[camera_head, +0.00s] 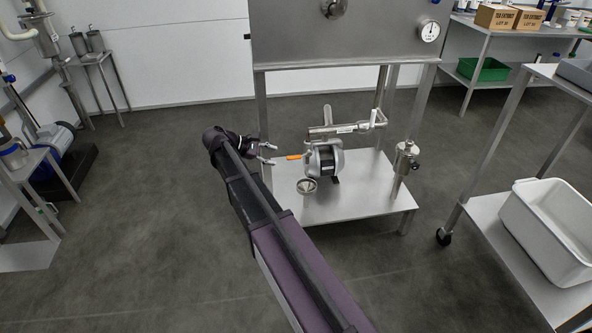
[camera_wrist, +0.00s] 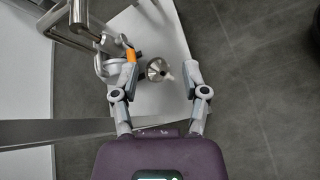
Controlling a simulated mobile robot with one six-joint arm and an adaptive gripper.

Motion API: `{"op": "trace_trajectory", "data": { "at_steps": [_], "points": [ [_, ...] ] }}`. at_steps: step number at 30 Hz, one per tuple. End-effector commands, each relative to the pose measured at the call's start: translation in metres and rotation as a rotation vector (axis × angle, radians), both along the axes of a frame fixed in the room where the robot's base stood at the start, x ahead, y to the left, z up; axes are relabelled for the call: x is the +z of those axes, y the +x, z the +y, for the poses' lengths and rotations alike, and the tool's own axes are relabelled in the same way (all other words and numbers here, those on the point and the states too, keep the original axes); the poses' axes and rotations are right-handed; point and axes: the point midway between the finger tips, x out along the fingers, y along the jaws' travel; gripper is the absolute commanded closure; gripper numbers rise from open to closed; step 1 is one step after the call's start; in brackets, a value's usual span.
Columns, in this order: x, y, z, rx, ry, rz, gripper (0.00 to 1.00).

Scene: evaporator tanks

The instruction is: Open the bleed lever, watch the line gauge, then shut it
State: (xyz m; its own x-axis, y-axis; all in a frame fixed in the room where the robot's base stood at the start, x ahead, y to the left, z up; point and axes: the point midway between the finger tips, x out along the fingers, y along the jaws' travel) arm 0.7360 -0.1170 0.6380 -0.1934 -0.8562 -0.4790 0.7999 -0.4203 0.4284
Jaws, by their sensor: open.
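The bleed lever has an orange grip (camera_head: 294,157) and sits on the steel piping beside the pump (camera_head: 324,160). My gripper (camera_head: 269,153) is open and empty, just left of the orange grip in the head view. In the wrist view my gripper's fingers (camera_wrist: 160,76) are spread wide. The orange grip (camera_wrist: 130,55) shows at the left fingertip, not between the fingers; I cannot tell whether they touch. The round line gauge (camera_head: 429,31) is on the tank front at upper right; its reading is too small to tell.
A small steel funnel (camera_head: 306,186) stands on the lower shelf (camera_head: 345,207), below the lever; it also shows between my fingers in the wrist view (camera_wrist: 157,69). Tank legs (camera_head: 263,105) rise close to my gripper. A white tub (camera_head: 555,222) is on the right cart.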

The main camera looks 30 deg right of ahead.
Motion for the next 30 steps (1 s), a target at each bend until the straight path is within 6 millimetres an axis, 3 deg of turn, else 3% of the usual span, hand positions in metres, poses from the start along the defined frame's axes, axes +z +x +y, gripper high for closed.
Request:
{"op": "trace_trajectory", "data": {
  "at_steps": [1,18,30],
  "points": [
    [-0.017,0.009,0.0,0.006,-0.022,0.02,0.42],
    [-0.075,0.07,0.002,0.04,-0.277,0.28,0.42],
    [-0.095,0.096,0.01,0.025,-0.392,0.409,0.42]
  ]
}}
